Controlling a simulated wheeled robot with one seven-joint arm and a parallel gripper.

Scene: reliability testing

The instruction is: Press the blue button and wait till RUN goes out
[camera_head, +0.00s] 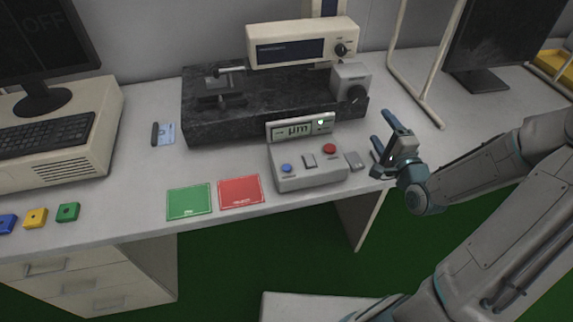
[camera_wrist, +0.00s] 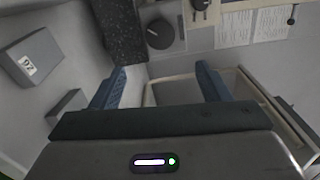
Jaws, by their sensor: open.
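The blue button (camera_head: 286,168) is on the left of the top of a grey control box (camera_head: 312,178) near the front of the bench. A grey button (camera_head: 309,160) and a red button (camera_head: 329,148) are on the same box. Its display (camera_head: 292,130) reads "µm", and a green lamp (camera_head: 320,122) beside it is lit; its label is too small to read. My gripper (camera_head: 383,130) is to the right of the box, apart from it, open and empty. In the wrist view my gripper's two blue fingers (camera_wrist: 162,85) are spread with nothing between them.
A dark granite instrument (camera_head: 235,122) with a beige head (camera_head: 295,45) stands behind the box. Green (camera_head: 189,201) and red (camera_head: 240,192) mats lie left. A monitor (camera_head: 45,45) and keyboard (camera_head: 40,133) are far left.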

